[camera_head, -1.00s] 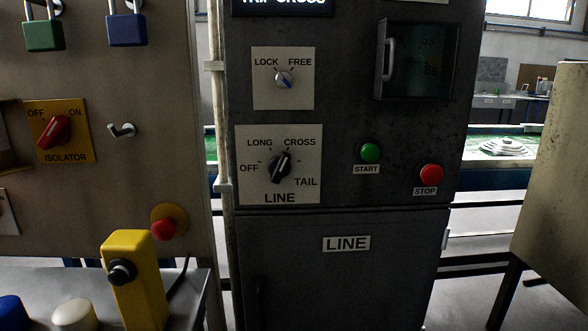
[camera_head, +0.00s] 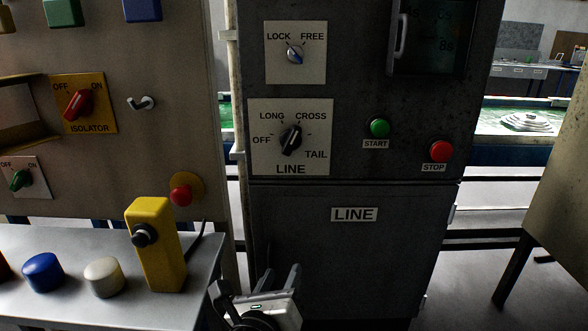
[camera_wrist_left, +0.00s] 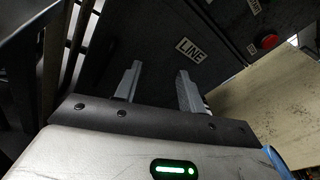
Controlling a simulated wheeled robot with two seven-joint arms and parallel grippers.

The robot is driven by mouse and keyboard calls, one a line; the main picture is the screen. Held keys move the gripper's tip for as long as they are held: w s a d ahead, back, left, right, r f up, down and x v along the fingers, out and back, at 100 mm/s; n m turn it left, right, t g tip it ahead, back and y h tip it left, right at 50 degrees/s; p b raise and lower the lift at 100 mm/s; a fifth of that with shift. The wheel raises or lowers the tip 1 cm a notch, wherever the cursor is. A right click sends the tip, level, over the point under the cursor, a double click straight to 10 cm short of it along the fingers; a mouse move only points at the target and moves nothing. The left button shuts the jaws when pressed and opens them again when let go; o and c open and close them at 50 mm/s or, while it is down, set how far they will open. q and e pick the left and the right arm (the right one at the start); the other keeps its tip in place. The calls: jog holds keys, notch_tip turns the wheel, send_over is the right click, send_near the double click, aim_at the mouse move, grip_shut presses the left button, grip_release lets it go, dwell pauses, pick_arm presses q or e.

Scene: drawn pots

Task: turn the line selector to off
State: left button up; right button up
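The line selector (camera_head: 291,138) is a black knob on a white plate marked OFF, LONG, CROSS and TAIL, on the dark cabinet. Its long axis tilts up to the right, with the upper end toward CROSS. My left gripper (camera_head: 257,277) is at the bottom of the head view, well below the knob and in front of the cabinet's lower door. Its two fingers stand apart with nothing between them, as the left wrist view (camera_wrist_left: 158,72) also shows. The knob is not seen in the wrist view. My right gripper is not in view.
A LOCK/FREE knob (camera_head: 295,55) sits above; a green START button (camera_head: 379,128) and red STOP button (camera_head: 439,151) are to the right. A yellow post (camera_head: 158,250) stands on the left bench beside a red button (camera_head: 182,195). An isolator switch (camera_head: 79,104) is further left.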

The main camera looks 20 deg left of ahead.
aim_at(290, 146)
pick_arm(q)
notch_tip(290, 146, up, 13)
jog(key=w+a+m+t+y, duration=0.25)
jog(key=m+t, duration=0.25)
jog(key=m, duration=0.5)
jog(key=shift+h, duration=0.45)
jog(key=p+x, duration=0.1)
jog(key=x, duration=0.4)
jog(key=p+x, duration=0.1)
jog(key=x, duration=0.4)
jog(key=p+x, duration=0.1)
jog(key=x, duration=0.4)
jog(key=shift+d, duration=0.3)
jog(key=shift+n, duration=0.3)
grip_shut()
